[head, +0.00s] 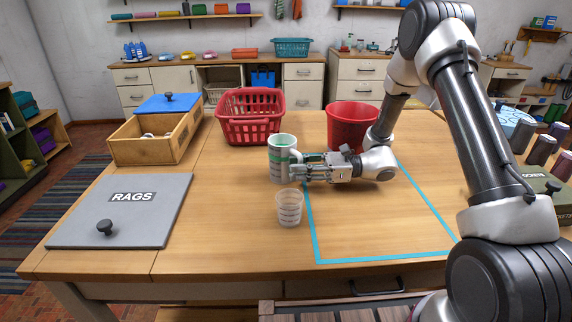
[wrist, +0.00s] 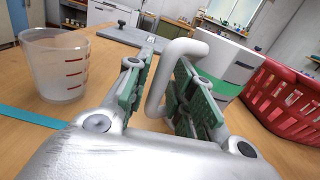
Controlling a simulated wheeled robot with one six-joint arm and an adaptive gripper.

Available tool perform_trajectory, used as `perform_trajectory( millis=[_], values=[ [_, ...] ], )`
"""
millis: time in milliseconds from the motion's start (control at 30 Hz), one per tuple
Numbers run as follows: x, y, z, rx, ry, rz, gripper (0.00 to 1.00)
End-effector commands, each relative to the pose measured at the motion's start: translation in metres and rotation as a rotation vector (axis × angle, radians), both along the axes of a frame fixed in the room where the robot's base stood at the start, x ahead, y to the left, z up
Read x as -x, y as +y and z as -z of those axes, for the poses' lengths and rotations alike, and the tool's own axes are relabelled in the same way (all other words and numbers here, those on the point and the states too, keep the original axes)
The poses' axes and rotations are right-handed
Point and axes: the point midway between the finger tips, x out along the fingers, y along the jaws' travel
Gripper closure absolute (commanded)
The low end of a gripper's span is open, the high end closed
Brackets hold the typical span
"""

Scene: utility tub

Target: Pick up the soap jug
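The soap jug (head: 281,160) is white with a green band and stands upright on the wooden table, near the middle of the head view. In the wrist view its white body (wrist: 222,62) is at the upper right, with its looped handle (wrist: 158,92) facing me. My gripper (head: 300,168) is low at the jug's right side in the head view. In the wrist view my gripper's green-padded fingers (wrist: 165,82) are spread, one on each side of the handle. I see gaps between handle and pads, so the gripper looks open. Part of the jug's body is hidden behind the right finger.
A clear measuring cup (head: 289,207) stands close in front of the jug. A red basket (head: 250,128) and a red bucket (head: 352,135) stand behind. A grey RAGS lid (head: 130,218) and wooden box (head: 130,150) are left. Blue tape (head: 314,230) outlines a clear area right.

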Motion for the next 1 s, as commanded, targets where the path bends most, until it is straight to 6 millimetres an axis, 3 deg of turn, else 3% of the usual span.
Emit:
perform_trajectory(
  millis=[133,300,1000],
  values=[
    [-0.0001,-0.0004,0.0000,0.000,0.000,0.001,0.76],
    [-0.0001,-0.0006,0.0000,0.000,0.000,0.001,1.00],
    [-0.0005,-0.0008,-0.0067,-0.001,-0.002,0.001,1.00]
  ],
)
